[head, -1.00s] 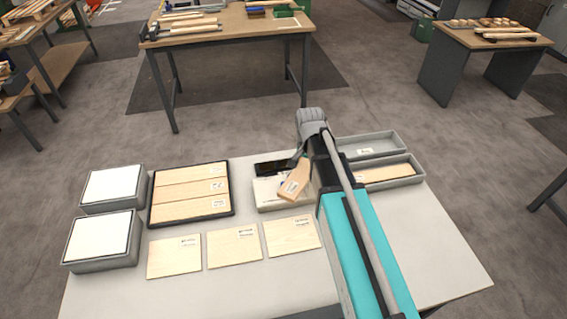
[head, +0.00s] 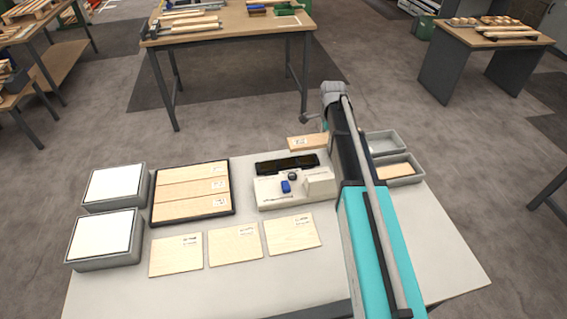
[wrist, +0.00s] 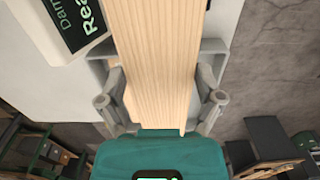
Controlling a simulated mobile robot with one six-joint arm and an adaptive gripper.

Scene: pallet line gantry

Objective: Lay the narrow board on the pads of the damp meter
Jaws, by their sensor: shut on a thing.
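The narrow board (head: 307,142) is pale wood with a small label. It is held behind the damp meter and runs sideways; its right part is hidden by my arm. My gripper (wrist: 160,82) is shut on the board, with one finger at each side edge. The damp meter (head: 265,196) is an off-white block with a dark display (head: 287,164) along its back, a blue part (head: 286,187) and a dark knob on top. The meter's lettered display shows at upper left in the wrist view (wrist: 75,22), left of the board. The board is apart from the meter.
Two grey trays (head: 401,139) stand right of my arm; the nearer holds a wooden piece. A dark-rimmed tray (head: 234,190) with three boards and two grey boxes (head: 104,265) with white tops stand left. Three wooden plates (head: 235,244) lie in front.

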